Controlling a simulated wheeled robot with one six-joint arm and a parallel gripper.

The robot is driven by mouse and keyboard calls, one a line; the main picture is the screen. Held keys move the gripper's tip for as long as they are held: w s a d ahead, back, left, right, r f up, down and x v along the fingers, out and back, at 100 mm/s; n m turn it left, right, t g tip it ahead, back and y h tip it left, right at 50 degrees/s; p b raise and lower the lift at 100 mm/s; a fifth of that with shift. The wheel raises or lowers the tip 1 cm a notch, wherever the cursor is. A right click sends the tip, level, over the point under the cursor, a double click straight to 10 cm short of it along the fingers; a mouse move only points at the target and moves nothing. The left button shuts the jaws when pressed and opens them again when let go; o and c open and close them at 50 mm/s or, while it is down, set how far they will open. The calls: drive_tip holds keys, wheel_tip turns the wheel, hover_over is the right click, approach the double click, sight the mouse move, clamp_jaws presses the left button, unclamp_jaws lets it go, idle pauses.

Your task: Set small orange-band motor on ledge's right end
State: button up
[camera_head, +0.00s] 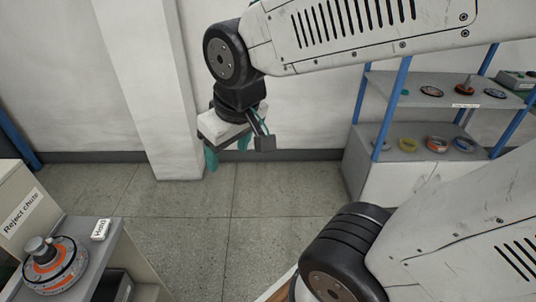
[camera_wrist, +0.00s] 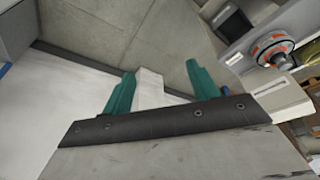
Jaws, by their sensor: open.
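A motor with an orange band (camera_head: 52,265) and a grey hub on top sits on a grey surface at the lower left, and it also shows at the upper right of the wrist view (camera_wrist: 272,48). A small reddish-orange piece (camera_head: 465,88) stands on the upper level of a rack; I cannot tell its exact type. I cannot tell which surface is the ledge. My gripper (camera_head: 228,157) hangs in the air over the floor, well apart from both. Its teal fingers (camera_wrist: 162,83) are spread and empty in the wrist view.
The rack (camera_head: 400,172) at the right has blue posts and several coloured rings on its lower level. A "Hold" label (camera_head: 101,229) lies beside the motor, and a "Reject chute" sign (camera_head: 22,212) is behind it. A white pillar (camera_head: 155,85) stands left of my gripper. The floor between is clear.

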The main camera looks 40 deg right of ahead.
drive_tip(key=s+d+r+m+g, duration=0.1)
drive_tip(key=s+d+r+g, duration=0.1)
drive_tip(key=s, duration=0.7)
drive_tip(key=shift+d+r, duration=0.2)
drive_tip(key=shift+d, duration=0.15)
